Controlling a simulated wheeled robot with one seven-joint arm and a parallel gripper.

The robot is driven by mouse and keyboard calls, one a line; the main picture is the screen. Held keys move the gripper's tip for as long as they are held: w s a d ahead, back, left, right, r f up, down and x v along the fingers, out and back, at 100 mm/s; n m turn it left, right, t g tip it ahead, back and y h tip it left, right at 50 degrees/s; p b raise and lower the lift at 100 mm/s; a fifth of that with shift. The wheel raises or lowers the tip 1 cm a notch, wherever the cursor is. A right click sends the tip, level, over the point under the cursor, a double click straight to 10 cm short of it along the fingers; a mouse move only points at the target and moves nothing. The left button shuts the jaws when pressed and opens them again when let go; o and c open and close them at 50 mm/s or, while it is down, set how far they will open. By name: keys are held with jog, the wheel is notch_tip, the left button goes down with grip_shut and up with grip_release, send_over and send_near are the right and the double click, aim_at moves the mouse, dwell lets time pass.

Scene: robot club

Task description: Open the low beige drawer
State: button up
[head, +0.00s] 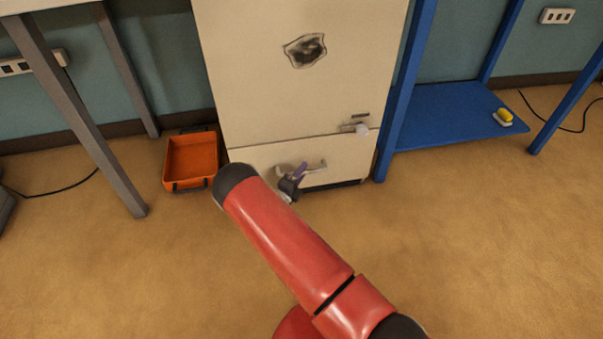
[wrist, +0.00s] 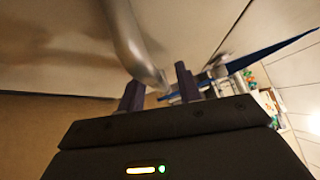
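The low beige drawer (head: 350,152) is the bottom front of a beige cabinet, below a tall door. It looks shut, with only a thin seam along its top. Its pale bar handle (head: 316,167) also shows in the wrist view (wrist: 128,42). My gripper (head: 293,178) is at the left part of this handle, partly hidden by my red arm. In the wrist view my gripper (wrist: 160,88) has its two dark fingers apart, with the curved handle end reaching down to the space between them. I cannot tell if either finger touches it.
The tall beige door (head: 270,95) has a dark patch and a small handle (head: 357,127). An orange tray (head: 191,160) lies on the floor to the left. A blue shelf (head: 445,112) with a yellow item (head: 504,116) stands right. The floor before the drawer is clear.

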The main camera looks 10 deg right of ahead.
grip_shut()
jog(key=shift+s, duration=0.1)
dwell(0.4)
